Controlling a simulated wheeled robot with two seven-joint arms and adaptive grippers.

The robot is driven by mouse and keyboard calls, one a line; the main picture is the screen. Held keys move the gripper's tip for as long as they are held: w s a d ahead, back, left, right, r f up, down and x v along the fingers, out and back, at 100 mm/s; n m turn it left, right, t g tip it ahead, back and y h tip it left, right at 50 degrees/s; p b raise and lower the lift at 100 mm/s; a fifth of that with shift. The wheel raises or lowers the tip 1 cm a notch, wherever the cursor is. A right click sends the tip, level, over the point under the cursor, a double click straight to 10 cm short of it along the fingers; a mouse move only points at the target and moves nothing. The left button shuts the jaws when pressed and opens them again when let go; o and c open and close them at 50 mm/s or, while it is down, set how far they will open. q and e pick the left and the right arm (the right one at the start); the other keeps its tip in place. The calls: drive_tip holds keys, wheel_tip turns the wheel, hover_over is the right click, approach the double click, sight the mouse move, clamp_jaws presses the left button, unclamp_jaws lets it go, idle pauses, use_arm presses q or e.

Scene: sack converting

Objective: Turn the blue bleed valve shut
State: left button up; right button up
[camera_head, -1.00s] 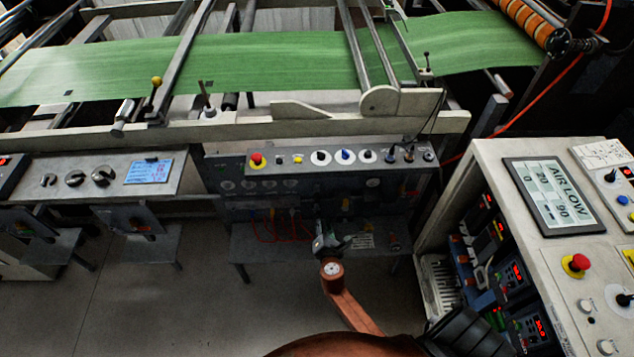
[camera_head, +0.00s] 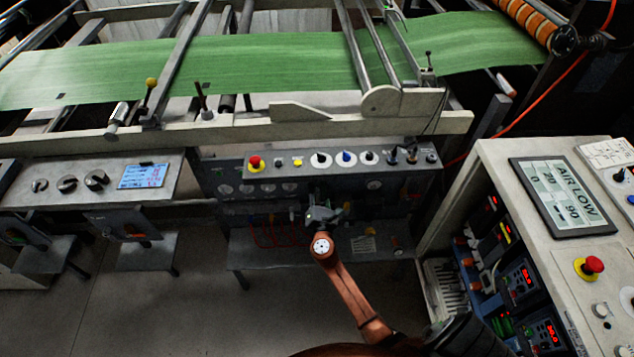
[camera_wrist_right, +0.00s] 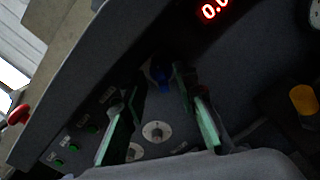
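The fingers are apart, and I see no contact with the knob. In the head view my right gripper (camera_head: 323,212) is in front of the dark control box under the green web. A blue-handled knob on a white disc (camera_head: 347,157) is on that box, above the gripper. I cannot tell whether both views show the same blue knob. My left gripper is not in view.
A red button (camera_head: 255,163) and several other knobs share the box. A grey panel (camera_head: 95,182) is at the left. Free floor (camera_head: 190,310) lies at the lower left.

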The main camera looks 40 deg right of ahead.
drive_tip(key=shift+x, duration=0.75)
drive_tip(key=shift+c, duration=0.5)
clamp_jaws()
